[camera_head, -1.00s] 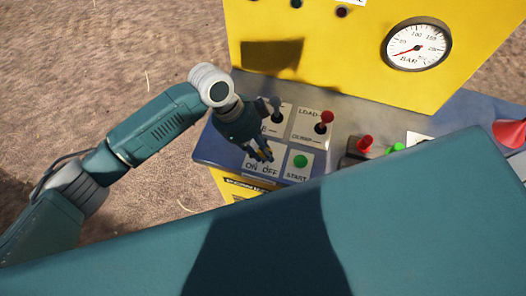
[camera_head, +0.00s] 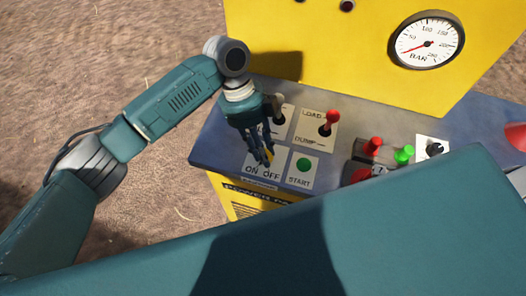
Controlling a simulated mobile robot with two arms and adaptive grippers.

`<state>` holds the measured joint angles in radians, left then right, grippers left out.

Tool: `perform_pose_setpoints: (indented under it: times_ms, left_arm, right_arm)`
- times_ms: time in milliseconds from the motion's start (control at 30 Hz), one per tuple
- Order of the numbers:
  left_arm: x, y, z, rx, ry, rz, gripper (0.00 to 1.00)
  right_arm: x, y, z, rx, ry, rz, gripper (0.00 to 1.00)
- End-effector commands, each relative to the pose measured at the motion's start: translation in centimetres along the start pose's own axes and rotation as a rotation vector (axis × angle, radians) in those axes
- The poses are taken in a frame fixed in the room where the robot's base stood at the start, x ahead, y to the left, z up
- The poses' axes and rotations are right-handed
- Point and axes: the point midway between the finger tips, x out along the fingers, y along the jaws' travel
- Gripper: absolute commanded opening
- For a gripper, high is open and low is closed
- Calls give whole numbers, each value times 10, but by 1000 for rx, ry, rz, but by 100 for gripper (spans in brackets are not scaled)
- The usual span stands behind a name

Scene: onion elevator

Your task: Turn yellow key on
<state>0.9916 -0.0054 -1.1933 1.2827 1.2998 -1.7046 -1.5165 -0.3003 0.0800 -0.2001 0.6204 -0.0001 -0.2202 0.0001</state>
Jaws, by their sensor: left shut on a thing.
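My left gripper (camera_head: 265,155) points down over the ON/OFF plate (camera_head: 255,172) at the front left of the blue control panel. It is shut on the yellow key (camera_head: 269,156), of which only a small yellow part shows between the dark fingers. The fingers hide the key's slot and most of its shape, so its exact turn cannot be read. The words ON and OFF show below the fingertips. My right gripper is not in view.
A green START button (camera_head: 303,165) is just right of the key. A red-knobbed LOAD/DUMP lever (camera_head: 329,125) and a pale-knobbed lever (camera_head: 278,110) stand behind. Further right are a red lever (camera_head: 375,147) and a green knob (camera_head: 404,155). A gauge (camera_head: 427,41) sits on the yellow wall.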

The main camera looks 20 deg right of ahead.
Motion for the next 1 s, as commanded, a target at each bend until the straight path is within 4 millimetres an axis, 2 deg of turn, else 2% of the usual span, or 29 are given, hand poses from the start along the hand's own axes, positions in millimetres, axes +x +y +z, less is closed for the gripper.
perform_pose_setpoints:
  times_ms: [400, 433, 467, 800, 867, 1000]
  left_arm:
    - [-2, -1, -1, 11, 0, -1, 0]
    - [-2, -1, -1, 11, 0, -1, 28]
    - [-2, -1, -1, 10, 0, -1, 31]
    - [-4, -1, 0, 8, -1, 0, 31]
    - [-9, -1, 0, 8, -2, 0, 31]
    - [-32, -1, 0, 8, -4, -2, 31]
  right_arm:
    - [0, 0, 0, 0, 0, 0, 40]
    - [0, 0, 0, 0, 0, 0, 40]
    - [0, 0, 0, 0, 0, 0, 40]
    - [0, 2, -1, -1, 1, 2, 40]
    - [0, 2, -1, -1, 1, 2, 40]
    - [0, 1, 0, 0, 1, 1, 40]
